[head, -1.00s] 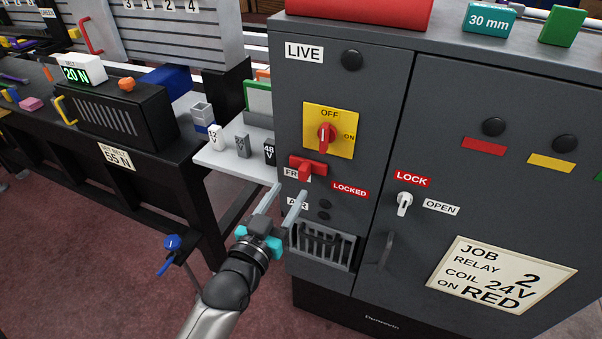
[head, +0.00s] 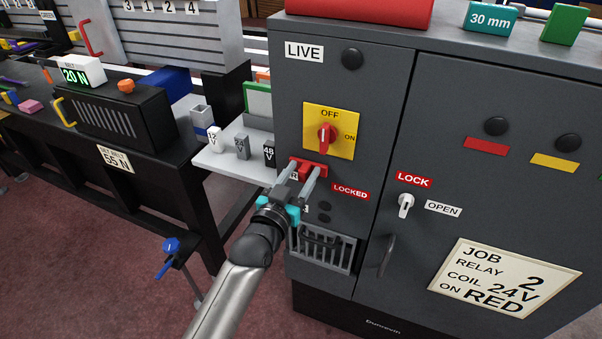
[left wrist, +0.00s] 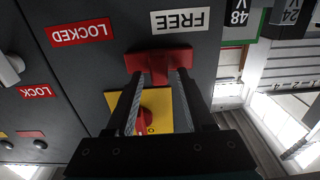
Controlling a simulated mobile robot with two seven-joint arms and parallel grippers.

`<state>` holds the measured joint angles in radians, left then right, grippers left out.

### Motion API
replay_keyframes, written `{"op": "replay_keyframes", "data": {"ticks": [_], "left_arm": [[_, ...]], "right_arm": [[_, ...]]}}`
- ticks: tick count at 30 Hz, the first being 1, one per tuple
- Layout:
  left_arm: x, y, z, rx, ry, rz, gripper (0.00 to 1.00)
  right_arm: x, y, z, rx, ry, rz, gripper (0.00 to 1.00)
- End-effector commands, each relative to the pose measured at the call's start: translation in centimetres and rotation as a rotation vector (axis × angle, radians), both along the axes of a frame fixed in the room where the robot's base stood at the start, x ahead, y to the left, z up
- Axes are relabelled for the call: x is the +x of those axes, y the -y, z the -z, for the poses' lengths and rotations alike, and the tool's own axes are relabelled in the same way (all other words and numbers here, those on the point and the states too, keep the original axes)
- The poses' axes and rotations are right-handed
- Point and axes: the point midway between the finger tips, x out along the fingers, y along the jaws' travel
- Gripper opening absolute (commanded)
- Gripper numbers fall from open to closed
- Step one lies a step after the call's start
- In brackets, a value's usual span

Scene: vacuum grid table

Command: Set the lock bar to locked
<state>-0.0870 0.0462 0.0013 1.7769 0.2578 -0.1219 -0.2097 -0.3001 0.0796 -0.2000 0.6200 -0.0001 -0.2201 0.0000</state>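The red lock bar (head: 312,164) is on the dark cabinet front, below the yellow switch plate. It also shows in the left wrist view (left wrist: 160,60), upside down, beside the FREE label (left wrist: 180,20) and apart from the LOCKED label (left wrist: 80,32). The LOCKED label also shows in the head view (head: 350,192). My left gripper (head: 303,172) is at the bar, its fingers apart on either side of the bar's projecting tab. In the left wrist view the fingers (left wrist: 157,80) show gaps beside the tab. The FREE label is mostly hidden in the head view. My right gripper is not in view.
A red rotary switch (head: 327,136) on a yellow plate sits just above. A white shelf (head: 215,163) with small blocks juts out at left. A white LOCK/OPEN knob (head: 405,204) is at right.

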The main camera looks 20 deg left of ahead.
Motion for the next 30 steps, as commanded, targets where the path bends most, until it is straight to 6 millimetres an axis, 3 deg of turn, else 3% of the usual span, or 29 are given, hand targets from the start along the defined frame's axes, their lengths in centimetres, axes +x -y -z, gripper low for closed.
{"op": "replay_keyframes", "data": {"ticks": [2,13,30], "left_arm": [[-0.02,0.0,0.01,0.0,0.0,0.0,0.43],[-0.04,0.0,0.01,0.0,0.0,0.0,0.01],[-0.04,-0.02,0.02,0.001,0.0,0.0,0.0]], "right_arm": [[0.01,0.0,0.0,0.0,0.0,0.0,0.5],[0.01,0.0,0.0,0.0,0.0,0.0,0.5],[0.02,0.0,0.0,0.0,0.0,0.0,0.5]]}}
